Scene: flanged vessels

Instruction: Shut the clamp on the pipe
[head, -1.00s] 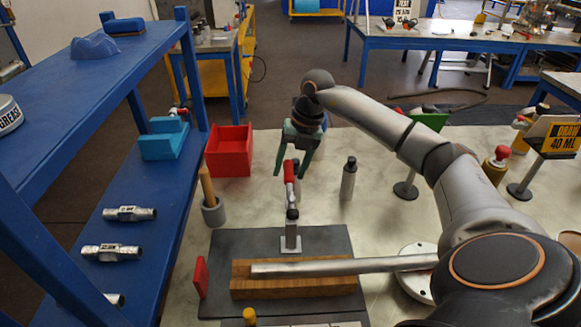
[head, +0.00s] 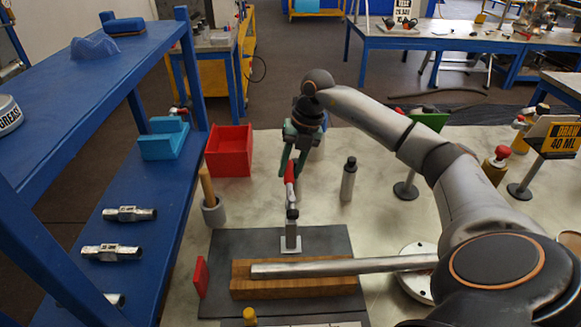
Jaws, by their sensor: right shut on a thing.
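The clamp (head: 291,227) stands upright on the dark mat (head: 225,245), just behind the pipe. Its red handle (head: 290,173) points up and away from the pipe. The metal pipe (head: 340,266) lies level along a wooden block (head: 300,287), its right end by a round flange (head: 418,283). My right gripper (head: 292,168) reaches down from above, behind the clamp, with its green fingers shut on the red handle. The clamp's arm is raised, so its tip is not down on the pipe. My left gripper is not in view.
A red bin (head: 229,150) and a grey mortar with a wooden pestle (head: 213,211) stand left of the clamp. A dark-capped bottle (head: 348,180) stands to its right. A blue shelf (head: 150,220) borders the left side. A red block (head: 200,277) stands at the mat's left edge.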

